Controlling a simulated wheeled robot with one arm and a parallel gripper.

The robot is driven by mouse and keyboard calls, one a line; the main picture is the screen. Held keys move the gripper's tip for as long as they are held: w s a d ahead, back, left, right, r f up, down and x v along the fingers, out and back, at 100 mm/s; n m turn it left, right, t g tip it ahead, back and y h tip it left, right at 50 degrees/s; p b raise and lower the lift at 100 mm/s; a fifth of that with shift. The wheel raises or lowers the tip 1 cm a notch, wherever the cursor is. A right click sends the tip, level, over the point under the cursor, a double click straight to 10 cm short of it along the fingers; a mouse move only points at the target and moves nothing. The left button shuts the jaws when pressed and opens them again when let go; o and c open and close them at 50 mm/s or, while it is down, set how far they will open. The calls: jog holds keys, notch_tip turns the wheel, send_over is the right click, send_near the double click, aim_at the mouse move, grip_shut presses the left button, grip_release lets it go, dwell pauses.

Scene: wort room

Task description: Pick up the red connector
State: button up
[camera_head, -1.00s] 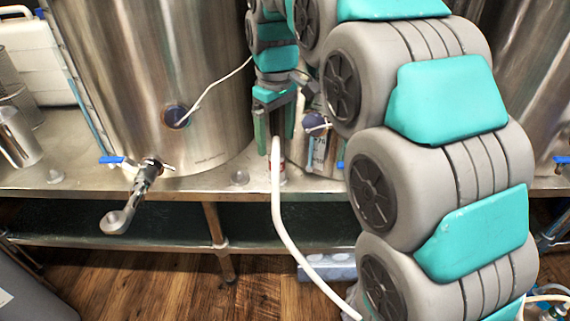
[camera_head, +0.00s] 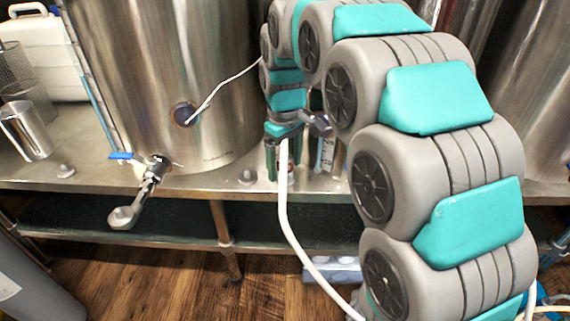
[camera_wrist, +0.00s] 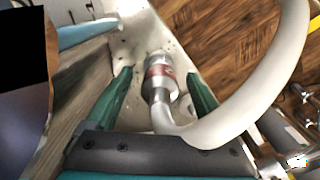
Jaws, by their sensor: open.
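The red connector (camera_wrist: 161,71) is a metal fitting with a red band, joined to a thick white hose (camera_wrist: 240,122). In the wrist view it stands between the two green fingers of my gripper (camera_wrist: 159,72). The fingers are apart, with a visible gap on each side of the fitting. In the head view my gripper (camera_head: 284,160) is low over the front of the metal bench, beside the steel kettle. The white hose (camera_head: 285,215) passes in front of it, and I cannot make out the connector there.
A large steel kettle (camera_head: 150,70) with a tap (camera_head: 150,185) stands left on the metal bench (camera_head: 190,183). A steel cup (camera_head: 25,130) and a white canister (camera_head: 45,60) are far left. Wooden floor (camera_head: 130,285) lies below.

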grip_shut()
dwell(0.6)
